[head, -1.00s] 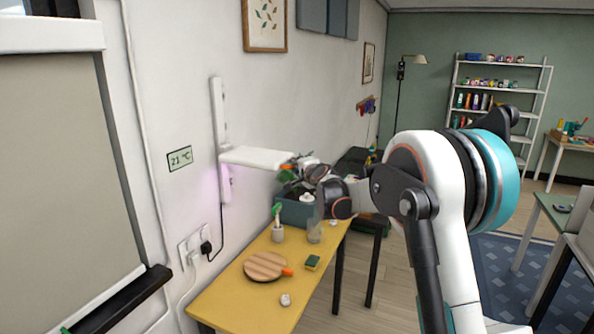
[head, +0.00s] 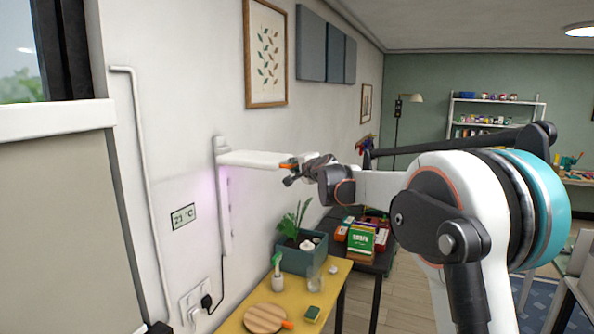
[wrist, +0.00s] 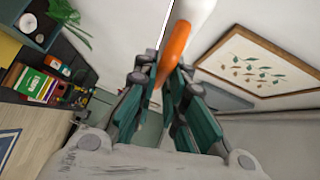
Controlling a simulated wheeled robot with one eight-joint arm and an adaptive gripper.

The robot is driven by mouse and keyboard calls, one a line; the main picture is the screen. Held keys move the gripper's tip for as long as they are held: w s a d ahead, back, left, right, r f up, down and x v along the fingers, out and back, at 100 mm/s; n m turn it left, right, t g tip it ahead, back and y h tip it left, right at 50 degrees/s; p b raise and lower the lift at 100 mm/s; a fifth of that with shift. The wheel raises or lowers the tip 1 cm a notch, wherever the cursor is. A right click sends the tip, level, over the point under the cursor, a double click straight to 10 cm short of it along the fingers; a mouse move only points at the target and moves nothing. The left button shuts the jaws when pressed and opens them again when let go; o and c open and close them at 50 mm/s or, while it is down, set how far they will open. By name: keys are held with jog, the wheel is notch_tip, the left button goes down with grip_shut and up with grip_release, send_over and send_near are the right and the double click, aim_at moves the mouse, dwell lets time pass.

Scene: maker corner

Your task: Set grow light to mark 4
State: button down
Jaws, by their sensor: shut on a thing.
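The grow light (head: 258,159) is a white horizontal bar standing out from a white vertical rail (head: 224,205) on the wall. The bar sits close to the rail's top end. An orange handle (head: 287,166) is at the bar's free end. My gripper (head: 293,174) is shut on this handle. In the wrist view the orange handle (wrist: 174,48) lies between the green-sided fingers of my gripper (wrist: 168,82), with the white bar (wrist: 195,10) beyond it. A faint purple glow shows on the wall by the rail. Mark numbers on the rail are too small to read.
Below, a yellow table (head: 337,278) holds a wooden board (head: 266,318), a sponge (head: 313,313), a glass and a teal planter (head: 301,262). A dark table with boxes (head: 361,239) stands behind. A framed picture (head: 266,55) hangs above. Air around the bar looks clear.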

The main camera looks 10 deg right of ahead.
jog(key=shift+r, duration=0.25)
jog(key=c, duration=1.7)
grip_release()
jog(key=shift+o, duration=0.2)
jog(key=v, duration=1.2)
jog(key=shift+f, duration=0.1)
